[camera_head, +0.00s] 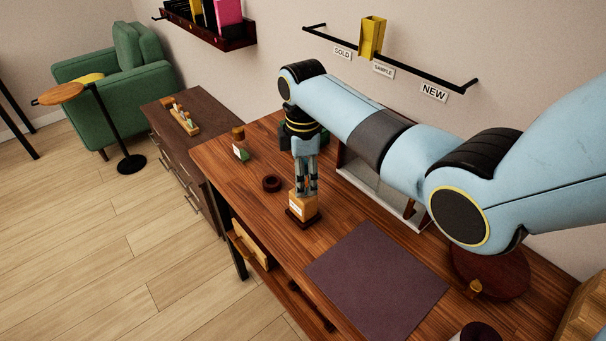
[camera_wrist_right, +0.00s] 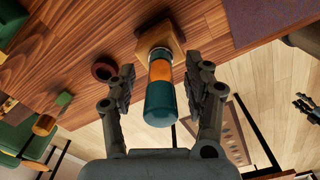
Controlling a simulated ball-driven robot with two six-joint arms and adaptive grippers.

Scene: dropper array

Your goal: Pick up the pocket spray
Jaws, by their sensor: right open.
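The pocket spray looks to be the small teal bottle with an orange band (camera_wrist_right: 160,98) in the right wrist view. It stands on a wooden block with a white label (camera_head: 305,207); the block (camera_wrist_right: 158,38) also shows in the wrist view. My right gripper (camera_head: 307,187) points down over the block. In the wrist view the right gripper (camera_wrist_right: 160,78) is open, with one finger on each side of the bottle and gaps visible beside it. In the head view the fingers mostly hide the bottle. My left gripper is not seen in the head view.
A purple mat (camera_head: 375,280) lies in front. A wall rail (camera_head: 400,62) with a yellow holder (camera_head: 371,38) is behind.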

